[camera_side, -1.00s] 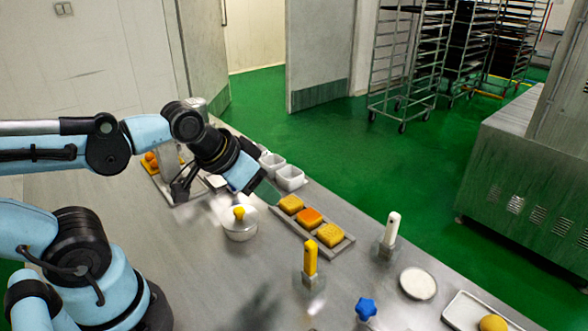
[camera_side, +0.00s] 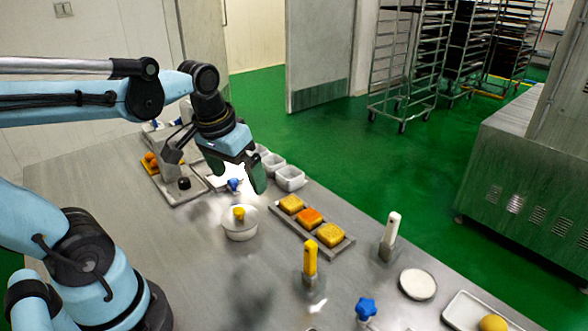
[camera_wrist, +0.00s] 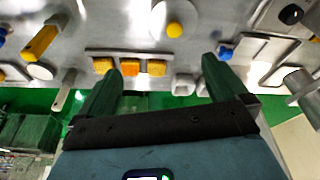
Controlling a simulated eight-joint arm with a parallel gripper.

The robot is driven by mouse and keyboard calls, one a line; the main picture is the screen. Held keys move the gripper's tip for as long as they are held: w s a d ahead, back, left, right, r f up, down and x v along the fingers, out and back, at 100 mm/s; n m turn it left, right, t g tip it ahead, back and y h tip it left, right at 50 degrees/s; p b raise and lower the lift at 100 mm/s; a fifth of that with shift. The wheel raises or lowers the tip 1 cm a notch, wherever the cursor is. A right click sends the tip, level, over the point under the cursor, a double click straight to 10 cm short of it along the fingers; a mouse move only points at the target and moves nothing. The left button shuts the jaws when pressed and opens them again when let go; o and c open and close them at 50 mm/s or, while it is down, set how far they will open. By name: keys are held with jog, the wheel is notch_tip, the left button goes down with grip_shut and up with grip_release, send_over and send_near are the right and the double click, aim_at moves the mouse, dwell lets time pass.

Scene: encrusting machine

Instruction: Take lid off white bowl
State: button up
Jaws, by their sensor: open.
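The white bowl (camera_side: 241,231) stands on the steel table near its middle. Its white lid (camera_side: 228,219) is on it, with a yellow knob (camera_side: 239,213) on top. In the wrist view the lid (camera_wrist: 160,22) and its yellow knob (camera_wrist: 174,30) show at the top centre. My gripper (camera_side: 257,184) is above and behind the bowl, apart from it, pointing down. In the wrist view my gripper (camera_wrist: 158,75) has its two green fingers wide apart with nothing between them.
A tray (camera_side: 345,247) with yellow and orange square cakes lies right of the bowl. Small white containers (camera_side: 290,180) stand behind it. A yellow-handled tool (camera_side: 310,258) and a white-handled tool (camera_side: 391,230) stand upright nearer the front. Bare table (camera_side: 175,235) lies left of the bowl.

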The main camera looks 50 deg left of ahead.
aim_at(238, 210)
jog(key=shift+n+g, duration=0.7)
jog(key=shift+g, duration=0.2)
jog(key=shift+w+a+f, duration=0.1)
jog(key=shift+a+f, duration=0.35)
jog(key=shift+f, duration=1.45)
jog(key=shift+w+a+f, duration=0.15)
jog(key=shift+a+f, duration=0.35)
jog(key=shift+f, duration=1.35)
jog(key=shift+w+a+f, duration=0.1)
jog(key=shift+a+f, duration=0.35)
jog(key=shift+f, duration=1.45)
jog(key=c, duration=0.7)
jog(key=shift+c, duration=0.2)
jog(key=shift+r, duration=0.15)
